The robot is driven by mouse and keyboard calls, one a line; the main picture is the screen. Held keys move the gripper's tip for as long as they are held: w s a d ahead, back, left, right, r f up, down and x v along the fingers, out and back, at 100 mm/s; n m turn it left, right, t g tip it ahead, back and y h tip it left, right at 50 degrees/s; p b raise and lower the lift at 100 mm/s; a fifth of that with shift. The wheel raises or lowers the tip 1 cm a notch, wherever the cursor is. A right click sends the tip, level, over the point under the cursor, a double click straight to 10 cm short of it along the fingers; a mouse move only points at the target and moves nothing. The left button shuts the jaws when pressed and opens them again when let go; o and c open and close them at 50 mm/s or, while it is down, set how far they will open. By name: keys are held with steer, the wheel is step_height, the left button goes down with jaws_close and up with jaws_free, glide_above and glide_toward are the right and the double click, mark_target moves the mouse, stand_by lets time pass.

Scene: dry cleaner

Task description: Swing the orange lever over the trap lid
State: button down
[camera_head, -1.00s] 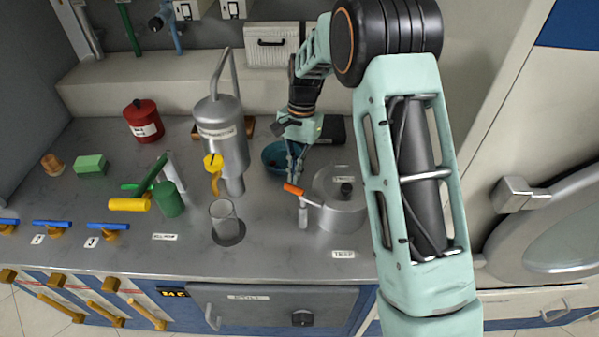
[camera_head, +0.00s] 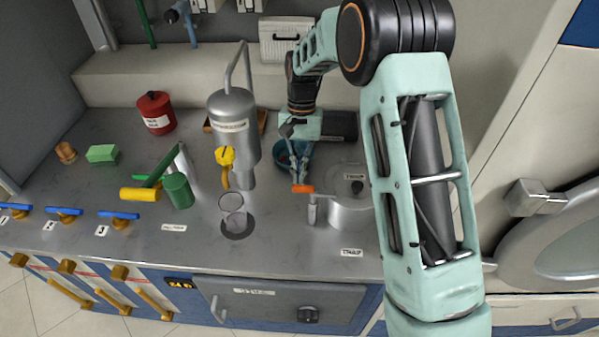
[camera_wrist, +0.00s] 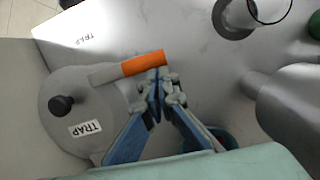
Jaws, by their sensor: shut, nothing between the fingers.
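The trap is a round grey pot with a flat lid (camera_head: 352,186) and a dark knob, right of centre on the counter; in the wrist view its lid (camera_wrist: 70,125) bears a TRAP label. The orange lever (camera_head: 303,189) sits at the lid's left edge, on a grey arm by a short post. In the wrist view the lever's orange grip (camera_wrist: 142,64) points away from the lid, to the right. My gripper (camera_head: 298,181) is shut and empty; its blue fingertips (camera_wrist: 160,76) are at the grip's near side, close to its outer end. Whether they touch is unclear.
A teal bowl (camera_head: 284,157) lies behind my gripper. A tall grey canister with a yellow valve (camera_head: 230,125) and a glass beaker (camera_head: 233,214) stand to the left. Bare counter lies in front of the lever.

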stand_by(0.3)
steer(key=v, duration=1.2)
